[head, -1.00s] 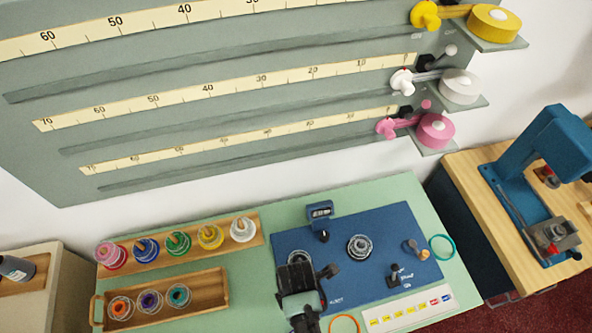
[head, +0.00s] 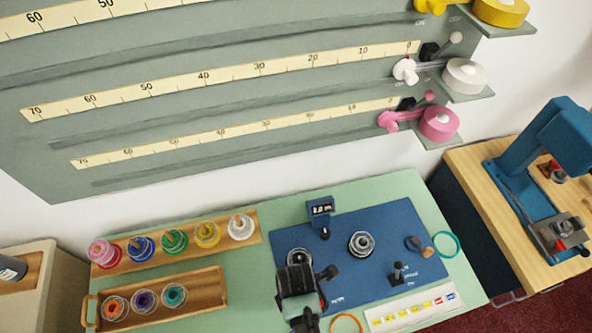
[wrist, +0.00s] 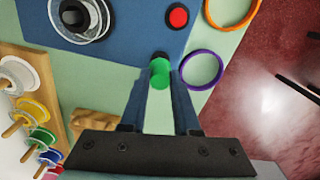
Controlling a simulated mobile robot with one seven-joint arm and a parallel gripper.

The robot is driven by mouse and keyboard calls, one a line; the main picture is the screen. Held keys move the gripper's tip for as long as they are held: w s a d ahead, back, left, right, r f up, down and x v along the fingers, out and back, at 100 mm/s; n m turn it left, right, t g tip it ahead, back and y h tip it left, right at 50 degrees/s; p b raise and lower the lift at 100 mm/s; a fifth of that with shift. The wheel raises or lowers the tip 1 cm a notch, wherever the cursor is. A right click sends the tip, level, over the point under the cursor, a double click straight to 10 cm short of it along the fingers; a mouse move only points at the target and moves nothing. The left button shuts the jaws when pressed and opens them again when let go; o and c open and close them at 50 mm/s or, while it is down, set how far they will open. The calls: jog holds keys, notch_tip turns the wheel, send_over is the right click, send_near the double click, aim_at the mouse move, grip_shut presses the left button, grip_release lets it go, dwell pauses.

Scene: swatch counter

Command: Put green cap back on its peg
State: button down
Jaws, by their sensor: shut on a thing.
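My gripper (wrist: 160,72) is shut on the green cap (wrist: 160,80), a small round green piece between the fingertips in the wrist view. The cap appears to be above the counter near the blue mat's edge; its exact height is unclear. In the head view my dark arm end hides the fingertips and the cap. The rack (head: 250,213) stands at the counter's left, with several coloured spools on wooden pegs. The green spool (head: 174,242) sits mid-row with its bare peg showing; it is also at left in the wrist view (wrist: 42,138).
A second tray (head: 209,282) with spools lies in front of the rack. Thin rings lie near the mat. A wall board with rulers rises behind.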

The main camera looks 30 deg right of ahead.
jog(key=shift+f, duration=0.15)
jog(key=shift+f+b, duration=0.9)
jog(key=shift+f, duration=0.15)
jog(key=c, duration=0.6)
grip_release()
jog(key=shift+o, duration=0.2)
jog(key=shift+r, duration=0.1)
notch_tip(320, 180, up, 7)
jog(key=p, duration=0.7)
